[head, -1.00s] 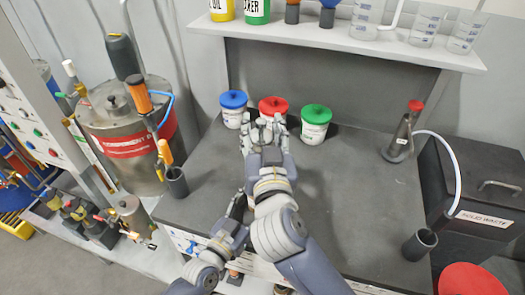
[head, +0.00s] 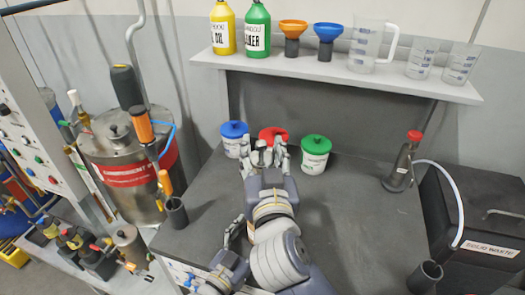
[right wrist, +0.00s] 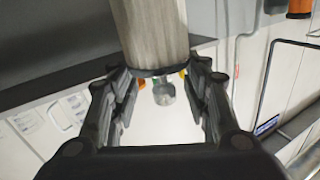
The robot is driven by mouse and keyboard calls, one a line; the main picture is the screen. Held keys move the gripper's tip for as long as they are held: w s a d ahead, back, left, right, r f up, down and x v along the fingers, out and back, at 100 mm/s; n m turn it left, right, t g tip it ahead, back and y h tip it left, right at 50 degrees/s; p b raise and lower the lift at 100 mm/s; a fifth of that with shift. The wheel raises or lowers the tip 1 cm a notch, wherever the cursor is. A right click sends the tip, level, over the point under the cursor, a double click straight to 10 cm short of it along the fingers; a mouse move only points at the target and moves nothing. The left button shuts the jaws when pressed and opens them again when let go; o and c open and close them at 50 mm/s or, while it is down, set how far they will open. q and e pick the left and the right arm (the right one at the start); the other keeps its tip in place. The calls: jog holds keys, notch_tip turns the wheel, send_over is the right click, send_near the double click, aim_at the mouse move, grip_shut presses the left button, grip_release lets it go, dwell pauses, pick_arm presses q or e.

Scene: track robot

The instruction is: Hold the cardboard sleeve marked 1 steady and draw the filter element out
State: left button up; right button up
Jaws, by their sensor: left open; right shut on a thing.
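A pale cylinder with lengthwise streaks (right wrist: 150,32) and a dark end rim rises between the fingers of my right gripper (right wrist: 158,105) in the right wrist view. It looks like the filter element; no number shows on it. In the head view my right gripper (head: 263,155) is the upper one, over the red-lidded jar in the picture, with its fingers spread around what it holds. My left gripper (head: 236,232) is lower, beside the right forearm, open and partly hidden. I cannot make out the sleeve marked 1.
Blue-lidded (head: 234,145), red-lidded (head: 273,133) and green-lidded (head: 315,160) jars stand at the back of the dark bench (head: 355,215). A red-capped flask (head: 399,170) and a black waste bin (head: 480,190) are on the right. A steel tank (head: 118,150) stands on the left.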

pick_arm(q)
jog(key=v, duration=1.2)
